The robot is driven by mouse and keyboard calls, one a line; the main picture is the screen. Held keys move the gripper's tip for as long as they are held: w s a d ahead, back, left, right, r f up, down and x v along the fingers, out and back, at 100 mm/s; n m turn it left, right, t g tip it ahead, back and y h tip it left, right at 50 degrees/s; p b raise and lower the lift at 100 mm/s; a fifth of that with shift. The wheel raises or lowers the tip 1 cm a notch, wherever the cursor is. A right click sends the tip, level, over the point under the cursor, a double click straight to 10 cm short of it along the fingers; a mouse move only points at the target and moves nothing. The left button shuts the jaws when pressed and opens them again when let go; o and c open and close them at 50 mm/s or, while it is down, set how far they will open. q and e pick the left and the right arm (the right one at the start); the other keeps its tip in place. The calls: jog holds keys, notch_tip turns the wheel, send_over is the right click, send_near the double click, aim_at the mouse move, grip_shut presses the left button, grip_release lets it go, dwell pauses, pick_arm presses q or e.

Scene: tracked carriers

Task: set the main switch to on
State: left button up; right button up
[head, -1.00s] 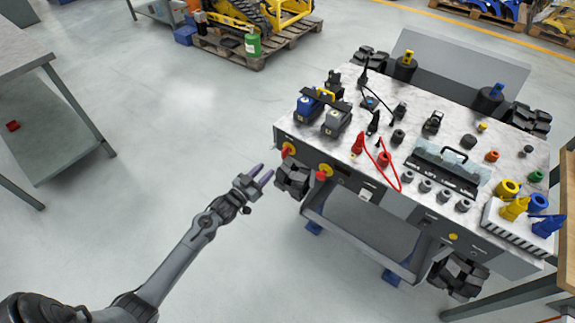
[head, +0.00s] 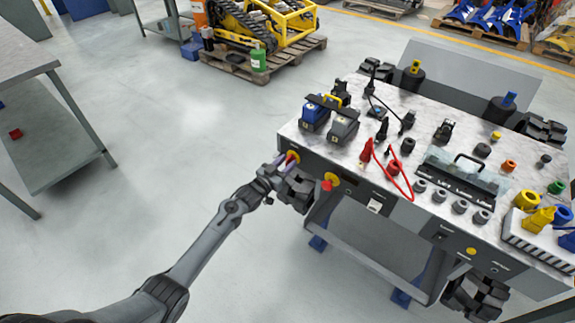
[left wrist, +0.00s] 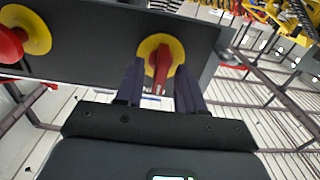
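The main switch, a red rotary handle on a round yellow plate (head: 293,157), sits at the left end of the carrier's dark front panel. In the left wrist view the red handle (left wrist: 161,64) points toward me, with the yellow plate (left wrist: 148,46) behind it. My left gripper (head: 277,168) is at the switch. In the left wrist view its two dark fingers (left wrist: 161,85) stand apart, one on each side of the handle, with small gaps visible. Whether either finger touches the handle is hard to tell. My right gripper is not in view.
A red mushroom button (head: 327,185) on a yellow plate is just right of the switch; it also shows in the left wrist view (left wrist: 9,45). A black track wheel (head: 298,190) sits below the panel. Blue and grey batteries (head: 314,113) stand on the top above.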

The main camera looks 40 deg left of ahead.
pick_arm(q)
jog(key=shift+w, duration=0.55)
jog(key=shift+c, duration=0.3)
grip_shut()
